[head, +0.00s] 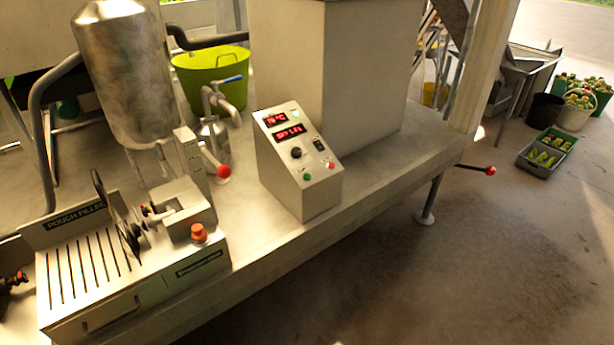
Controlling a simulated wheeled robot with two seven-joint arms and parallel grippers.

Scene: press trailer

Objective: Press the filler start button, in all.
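The pouch filler (130,285) is a pale metal machine at the lower left, with a slotted top and a sign reading "POUCH FILLER". An orange-red round button (199,232) stands on its right front corner, above a dark label too small to read surely. Right of it is a slanted control box (298,165) with red lit displays, a black knob, a green button (306,177) and a red button (331,165). Which button is the filler start is not legible. Nothing visibly touches these buttons.
A steel tank (125,75), a yellow-green tub (208,78) and a tall pale cabinet (340,75) stand behind. Floor in front is clear; produce crates are far right.

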